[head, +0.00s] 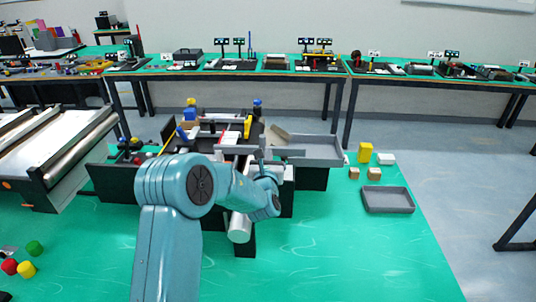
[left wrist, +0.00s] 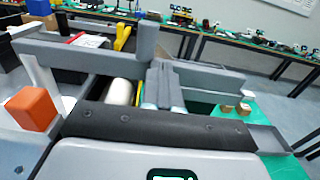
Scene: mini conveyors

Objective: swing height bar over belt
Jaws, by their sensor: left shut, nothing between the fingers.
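A long grey bar (left wrist: 88,56), which looks like the height bar, runs across the left wrist view above a pale roller (left wrist: 120,92). In the head view the grey bar (head: 236,150) shows over the mini conveyor, just beyond my left wrist. My left forearm and wrist hide much of the belt. My right gripper is out of view.
A grey tray (head: 318,150) adjoins the conveyor on the right. Another grey tray (head: 388,200), a yellow block (head: 365,153) and small tan blocks lie farther right. An orange block (left wrist: 33,108) is at left in the wrist view. A large roller conveyor (head: 50,145) stands left. The front-right green surface is clear.

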